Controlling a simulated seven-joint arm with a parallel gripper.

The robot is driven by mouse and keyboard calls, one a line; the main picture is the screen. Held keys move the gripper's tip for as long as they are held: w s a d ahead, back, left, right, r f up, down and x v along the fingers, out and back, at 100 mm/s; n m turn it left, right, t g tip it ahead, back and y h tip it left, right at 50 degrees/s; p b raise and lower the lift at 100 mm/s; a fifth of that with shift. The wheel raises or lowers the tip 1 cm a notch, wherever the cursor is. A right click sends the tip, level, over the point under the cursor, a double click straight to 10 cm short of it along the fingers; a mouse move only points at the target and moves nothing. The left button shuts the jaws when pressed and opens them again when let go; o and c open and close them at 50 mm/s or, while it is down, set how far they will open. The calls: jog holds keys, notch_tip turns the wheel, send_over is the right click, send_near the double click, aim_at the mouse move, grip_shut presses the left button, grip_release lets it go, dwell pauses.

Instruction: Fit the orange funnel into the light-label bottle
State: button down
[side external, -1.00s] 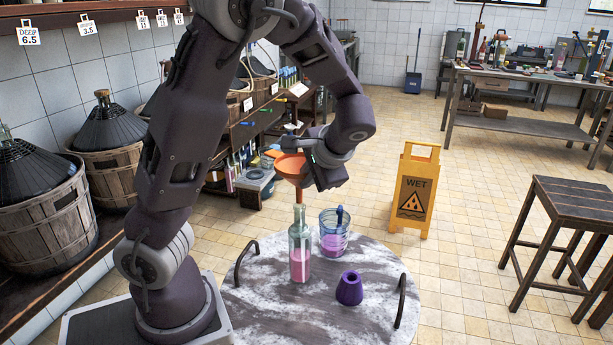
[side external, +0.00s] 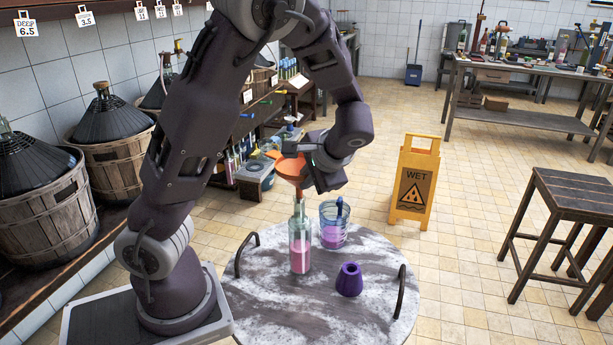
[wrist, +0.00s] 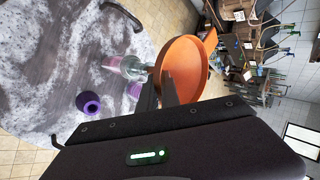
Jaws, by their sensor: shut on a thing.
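The orange funnel (side external: 292,178) is held wide end up, with its spout pointing down at the mouth of a clear bottle (side external: 300,254). The spout tip meets the bottle's neck in the side view; I cannot tell how far inside it is. My gripper (side external: 307,170) is shut on the funnel's side. In the wrist view the funnel (wrist: 184,68) fills the middle, beside the fingers, and the bottle (wrist: 130,66) lies beyond it. The bottle stands upright with pink liquid in it. Its label is not clear in these views.
The round marble table (side external: 262,312) has dark handles at its rim. A glass tumbler (side external: 333,233) with pink liquid stands just right of the bottle. A purple, tapered piece (side external: 349,280) stands in front. A yellow wet-floor sign (side external: 413,190) is on the floor behind.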

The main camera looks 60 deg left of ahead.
jog(key=shift+f, duration=1.6)
jog(key=c, duration=1.5)
grip_release()
send_near(300, 197)
jog(key=shift+v, duration=0.9)
jog(key=s+d+r+t+h, duration=0.2)
jog(key=s+d+r+h, duration=0.2)
jog(key=s+d, duration=0.3)
jog(key=s+d+r+t+h, duration=0.3)
jog(key=s+d, duration=0.3)
jog(key=s, duration=0.3)
jog(key=shift+d+r+t+h, duration=0.3)
jog(key=shift+d+r+h, duration=0.1)
jog(key=shift+h, duration=0.3)
